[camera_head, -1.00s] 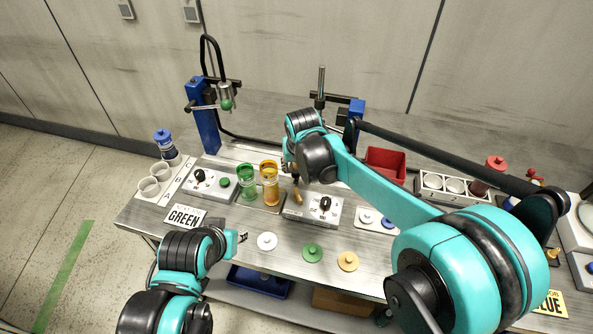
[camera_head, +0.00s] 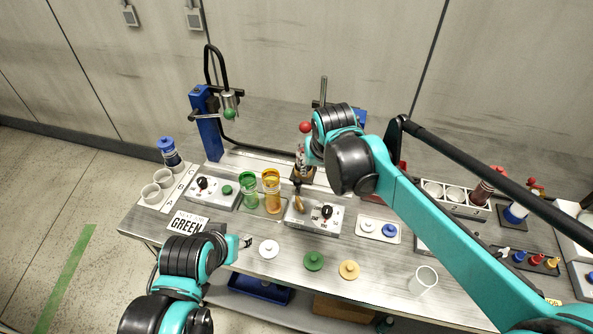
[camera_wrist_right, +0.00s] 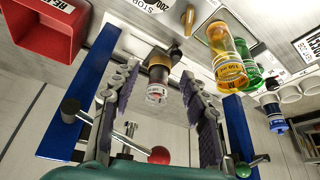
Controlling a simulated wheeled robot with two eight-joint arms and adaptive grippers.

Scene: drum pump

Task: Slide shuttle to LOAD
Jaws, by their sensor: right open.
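My right gripper (camera_head: 301,160) is over the middle of the bench, at the back edge of the right control box (camera_head: 318,217). In the right wrist view its two fingers (camera_wrist_right: 160,80) stand apart. A small clear vessel with red marks (camera_wrist_right: 157,92) under a brown-and-dark block (camera_wrist_right: 160,62) shows between them; I cannot tell if they touch it. The brown block (camera_head: 303,176) also shows in the head view. I cannot tell which part is the shuttle, and no LOAD mark is readable. My left gripper (camera_head: 246,241) is low at the bench's front edge, its jaws unclear.
A green cup (camera_head: 249,190) and an orange cup (camera_head: 271,190) stand left of the right control box. Blue pump stands (camera_head: 208,130) rise behind. A red ball knob (camera_head: 305,127) is close to my right gripper. Loose discs (camera_head: 314,261) lie near the front edge.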

